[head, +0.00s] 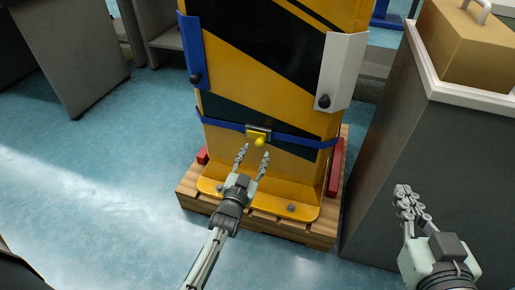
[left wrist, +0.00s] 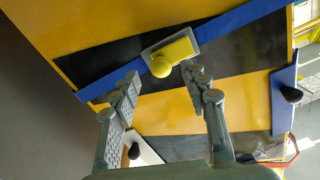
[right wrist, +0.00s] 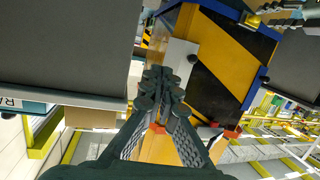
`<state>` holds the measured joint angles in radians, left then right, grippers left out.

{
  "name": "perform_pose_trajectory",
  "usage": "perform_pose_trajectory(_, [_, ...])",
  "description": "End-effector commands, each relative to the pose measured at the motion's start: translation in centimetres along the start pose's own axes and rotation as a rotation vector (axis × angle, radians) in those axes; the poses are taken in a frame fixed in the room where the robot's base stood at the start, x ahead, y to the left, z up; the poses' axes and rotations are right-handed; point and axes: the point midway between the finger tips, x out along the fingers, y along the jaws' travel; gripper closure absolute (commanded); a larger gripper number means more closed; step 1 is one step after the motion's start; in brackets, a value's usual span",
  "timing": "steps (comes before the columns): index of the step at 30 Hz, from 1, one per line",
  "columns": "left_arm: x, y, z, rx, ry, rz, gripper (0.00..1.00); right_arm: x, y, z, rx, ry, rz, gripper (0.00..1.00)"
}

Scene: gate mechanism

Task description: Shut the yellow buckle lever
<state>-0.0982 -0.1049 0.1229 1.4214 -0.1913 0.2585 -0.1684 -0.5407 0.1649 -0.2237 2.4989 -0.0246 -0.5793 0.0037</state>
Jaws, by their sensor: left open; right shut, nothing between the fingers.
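The yellow buckle lever (head: 259,142) with its round knob sits on a metal buckle plate on a blue strap (head: 222,122) across a yellow-and-black panel. In the left wrist view the lever (left wrist: 178,50) and knob lie just beyond my fingertips. The lever's exact angle from the plate is hard to tell. My left gripper (head: 253,154) is open, just below and in front of the knob, with no contact visible; its fingers also show in the left wrist view (left wrist: 160,76). My right gripper (head: 405,190) is shut and empty, far to the right; its fingers meet in the right wrist view (right wrist: 160,78).
The panel (head: 220,75) stands on a wooden pallet (head: 300,234) with bolted yellow feet. A white corner guard (head: 341,65) and a blue one (head: 194,55) carry black knobs. A grey cabinet (head: 390,170) stands close on the right. The blue floor (head: 90,165) at left is clear.

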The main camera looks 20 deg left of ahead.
Motion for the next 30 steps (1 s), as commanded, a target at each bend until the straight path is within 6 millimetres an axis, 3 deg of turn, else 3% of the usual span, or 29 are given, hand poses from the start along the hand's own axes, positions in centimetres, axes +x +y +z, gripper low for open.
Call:
perform_pose_trajectory(3, [-2.0, 0.1, 0.0, 0.0, -0.001, 0.001, 0.55, 0.0, 0.0, 0.0, 0.0, 0.0, 0.0, 1.0])
perform_pose_trajectory(7, [-3.1, 0.1, -0.1, 0.0, 0.001, 0.001, 0.55, 0.0, 0.0, 0.0, 0.0, -0.001, 0.0, 1.0])
perform_pose_trajectory(24, [-3.5, 0.0, 0.0, 0.0, -0.004, 0.002, 0.55, 0.0, 0.1, 0.1, -0.001, -0.005, 0.001, 1.0])
perform_pose_trajectory(28, [-4.2, -0.6, 0.5, 0.001, -0.091, 0.024, 0.55, 0.3, 0.8, 2.1, -0.007, -0.089, 0.014, 1.0])
perform_pose_trajectory(30, [-5.3, -1.2, 1.4, 0.0, -0.201, 0.049, 0.55, 0.5, 1.7, 4.6, -0.013, -0.189, 0.031, 1.0])
